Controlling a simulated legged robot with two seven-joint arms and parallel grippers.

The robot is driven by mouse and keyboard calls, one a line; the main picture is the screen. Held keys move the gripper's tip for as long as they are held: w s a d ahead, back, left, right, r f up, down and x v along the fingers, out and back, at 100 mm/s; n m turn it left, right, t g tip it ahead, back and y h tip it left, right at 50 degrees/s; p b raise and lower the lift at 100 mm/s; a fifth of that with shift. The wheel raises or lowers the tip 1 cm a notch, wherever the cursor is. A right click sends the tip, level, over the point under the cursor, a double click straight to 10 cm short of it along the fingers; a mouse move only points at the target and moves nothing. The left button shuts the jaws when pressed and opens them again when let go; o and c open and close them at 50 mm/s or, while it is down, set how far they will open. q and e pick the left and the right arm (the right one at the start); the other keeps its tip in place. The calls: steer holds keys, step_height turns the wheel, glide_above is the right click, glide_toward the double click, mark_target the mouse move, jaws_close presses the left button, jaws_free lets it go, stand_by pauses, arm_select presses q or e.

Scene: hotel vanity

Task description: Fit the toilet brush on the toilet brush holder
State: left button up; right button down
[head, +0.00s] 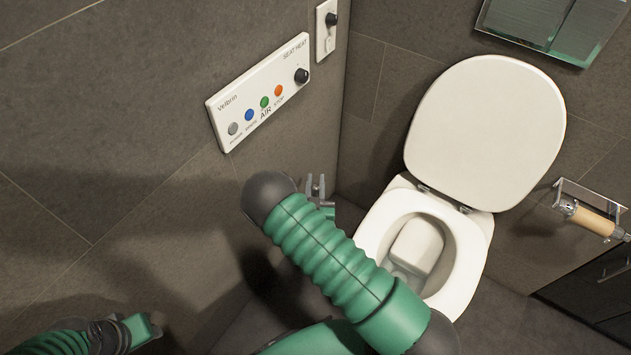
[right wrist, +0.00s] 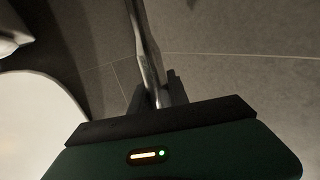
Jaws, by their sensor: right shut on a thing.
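My right gripper (head: 318,188) shows just past my green right arm, between the wall and the toilet. In the right wrist view its dark fingers (right wrist: 156,92) are shut on a shiny metal rod, the handle of the toilet brush (right wrist: 148,50). The handle runs up out of the picture, and its bristle end is not in view. In the head view my arm hides most of the brush. I cannot make out the toilet brush holder in either view. Part of my left arm's end (head: 128,332) shows at the lower left; its fingers cannot be made out.
The white toilet (head: 445,225) stands right of my right arm with its lid (head: 486,130) raised. A white control panel (head: 260,92) is on the left wall. A paper roll holder (head: 590,212) is on the right wall. Dark tiled floor (head: 500,325) shows at the lower right.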

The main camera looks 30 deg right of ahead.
step_height(320, 180, down, 13)
steer(key=b, duration=0.9)
steer(key=shift+f+b, duration=0.2)
steer(key=shift+b, duration=0.2)
steer(key=c, duration=1.2)
jaws_free()
steer(key=p+v, duration=0.6)
steer(key=v, duration=1.1)
steer(key=shift+f, duration=0.1)
steer(key=shift+w, duration=0.1)
